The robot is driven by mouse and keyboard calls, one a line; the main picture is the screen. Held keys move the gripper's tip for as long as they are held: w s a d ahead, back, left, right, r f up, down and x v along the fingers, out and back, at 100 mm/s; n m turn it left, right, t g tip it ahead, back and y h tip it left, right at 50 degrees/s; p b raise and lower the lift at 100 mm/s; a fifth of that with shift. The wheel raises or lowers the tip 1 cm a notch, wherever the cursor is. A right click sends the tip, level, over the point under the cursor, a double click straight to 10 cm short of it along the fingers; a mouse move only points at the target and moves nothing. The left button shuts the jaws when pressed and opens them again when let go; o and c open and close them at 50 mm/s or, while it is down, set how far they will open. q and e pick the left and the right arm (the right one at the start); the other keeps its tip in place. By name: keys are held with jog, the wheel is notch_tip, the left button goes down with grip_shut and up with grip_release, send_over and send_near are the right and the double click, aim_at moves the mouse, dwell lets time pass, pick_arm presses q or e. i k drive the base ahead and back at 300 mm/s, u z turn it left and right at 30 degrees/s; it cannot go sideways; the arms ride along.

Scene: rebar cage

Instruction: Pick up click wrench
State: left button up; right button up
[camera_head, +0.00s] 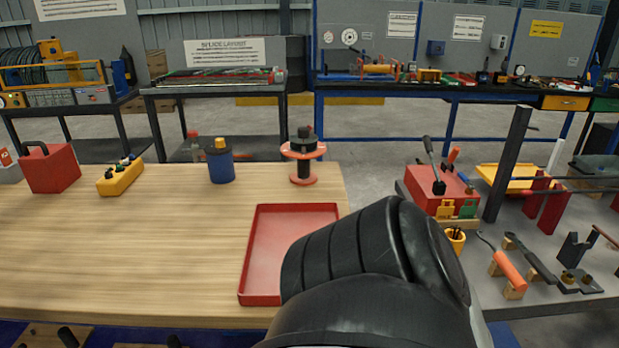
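Two long tools lie on small wooden rests at the front of the grey table on the right. One has an orange handle and a grey shaft (509,270); the other is a dark, flat-looking tool (530,258) just right of it. I cannot tell for sure which of them is the click wrench. Neither of my grippers shows. A large black and grey link of my own arm fills the lower middle and hides part of the area between the wooden table and the grey table.
A red tray (262,290) lies on the wooden table (150,240), partly behind my arm. A red box (430,190), a yellow cup (455,240) and a dark upright post (507,165) stand near the tools. Black brackets (574,250) lie to their right.

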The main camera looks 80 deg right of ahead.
aim_at(544, 272)
jog(key=z, duration=2.65)
